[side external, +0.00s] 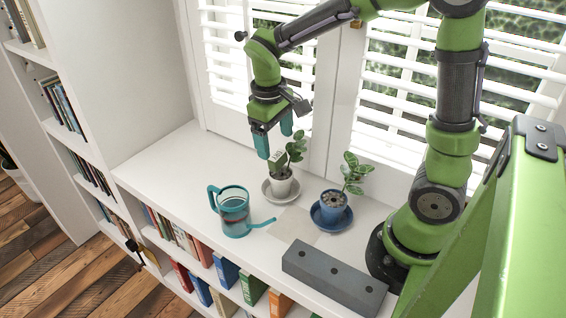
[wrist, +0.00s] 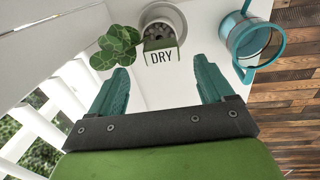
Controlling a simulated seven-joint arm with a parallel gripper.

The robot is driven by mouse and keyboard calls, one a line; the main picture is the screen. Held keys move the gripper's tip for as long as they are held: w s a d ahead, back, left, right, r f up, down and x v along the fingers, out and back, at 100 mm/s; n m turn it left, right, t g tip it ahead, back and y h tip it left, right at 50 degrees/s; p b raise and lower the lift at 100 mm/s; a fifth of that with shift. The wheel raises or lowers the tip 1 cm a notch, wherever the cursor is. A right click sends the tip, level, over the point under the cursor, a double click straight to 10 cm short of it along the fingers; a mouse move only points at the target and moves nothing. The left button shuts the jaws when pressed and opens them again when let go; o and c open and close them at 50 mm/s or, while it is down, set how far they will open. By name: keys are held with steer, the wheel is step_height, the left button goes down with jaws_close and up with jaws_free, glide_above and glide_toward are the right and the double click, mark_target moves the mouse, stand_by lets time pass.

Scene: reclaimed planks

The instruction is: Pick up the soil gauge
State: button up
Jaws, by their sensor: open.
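The soil gauge is a small green block with a white face reading DRY in the wrist view (wrist: 161,56). My gripper (side external: 275,141) is open and empty, with teal fingers pointing down, above the gauge. In the wrist view my gripper (wrist: 163,68) has the gauge's label seen between and just beyond its fingertips. The gauge's lower part is hidden.
A leafy plant (side external: 296,147) grows in the same pot, close to the gauge. A blue pot (side external: 333,205) with a plant stands to the right, a teal watering can (side external: 234,210) to the left. A grey block (side external: 333,277) lies in front. The shuttered window is behind.

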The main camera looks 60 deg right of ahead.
mark_target(277, 156)
steer(key=f, duration=0.5)
steer(key=shift+s+d+f, duration=0.15)
steer(key=shift+d, duration=0.05)
steer(key=c, duration=1.1)
steer(key=shift+c, duration=0.2)
step_height(277, 156, up, 34)
stand_by(0.4)
